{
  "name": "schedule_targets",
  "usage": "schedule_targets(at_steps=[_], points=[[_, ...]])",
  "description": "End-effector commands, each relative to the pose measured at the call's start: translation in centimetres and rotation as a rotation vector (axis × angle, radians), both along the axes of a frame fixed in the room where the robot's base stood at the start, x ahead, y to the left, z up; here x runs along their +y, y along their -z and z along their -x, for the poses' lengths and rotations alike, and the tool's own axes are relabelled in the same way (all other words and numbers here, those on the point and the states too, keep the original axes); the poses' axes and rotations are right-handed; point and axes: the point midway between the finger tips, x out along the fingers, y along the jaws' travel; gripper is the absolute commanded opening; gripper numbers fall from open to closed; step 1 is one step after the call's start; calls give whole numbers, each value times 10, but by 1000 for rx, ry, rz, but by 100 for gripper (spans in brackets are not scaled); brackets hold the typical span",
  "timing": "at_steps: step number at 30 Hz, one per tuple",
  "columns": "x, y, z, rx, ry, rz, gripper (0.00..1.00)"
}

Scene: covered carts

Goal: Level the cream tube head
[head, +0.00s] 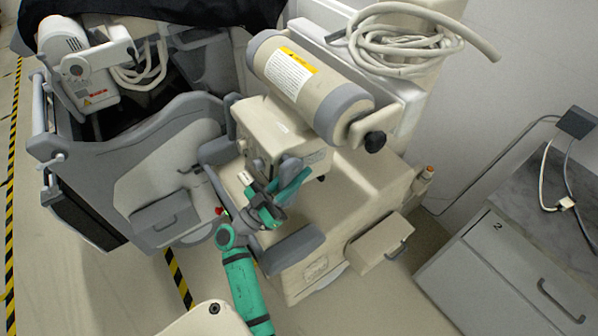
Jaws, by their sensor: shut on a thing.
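The cream tube head (310,85) is a thick cylinder with grey end bands and a white-and-yellow label, lying slantwise from upper left to lower right over the cream cart. A cream box (275,130) sits under it, with a blue-grey handle (291,165) on its front. A black knob (375,141) sticks out at the tube's right end. My gripper (277,188), with teal parts, is at the front of the box and looks shut on the blue-grey handle. The exact contact is partly hidden by the fingers.
A second cart (165,170) with a black cover (150,8) stands close on the left. A coiled cream cable (395,45) hangs behind the tube. An open small drawer (380,243) juts out below right. A grey cabinet (515,275) stands at the right, with clear floor between.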

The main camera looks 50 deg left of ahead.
Motion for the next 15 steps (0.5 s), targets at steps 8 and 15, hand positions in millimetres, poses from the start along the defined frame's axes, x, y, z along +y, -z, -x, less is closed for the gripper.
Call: schedule_targets(at_steps=[8,15], points=[[0,3,-2,7,0,2,27],[0,1,-1,4,1,1,27]])
